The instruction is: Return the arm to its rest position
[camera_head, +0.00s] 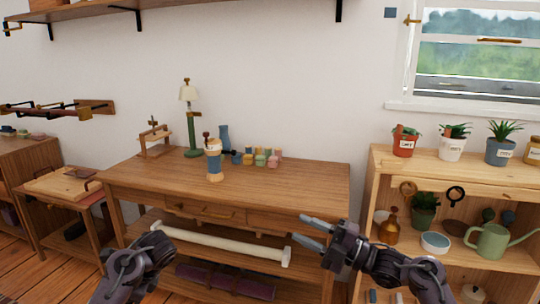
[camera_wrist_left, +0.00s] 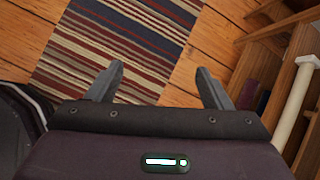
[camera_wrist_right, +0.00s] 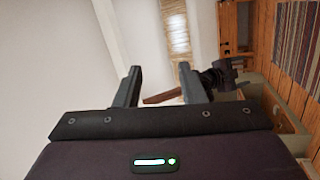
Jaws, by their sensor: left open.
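My right arm (camera_head: 395,268) reaches in from the lower right in the head view. Its gripper (camera_head: 299,229) points left, just in front of the table's front edge, with its fingers apart and nothing seen between them. The right wrist view also shows this gripper (camera_wrist_right: 159,68) open; a brown bar appears behind its fingers. My left arm (camera_head: 135,268) is low at the lower left, in front of the table, and its fingers are hard to make out there. In the left wrist view the left gripper (camera_wrist_left: 160,68) is open and empty above the floor.
A plant shelf (camera_head: 460,165) stands at right. A striped rug (camera_wrist_left: 120,45) covers part of the floor.

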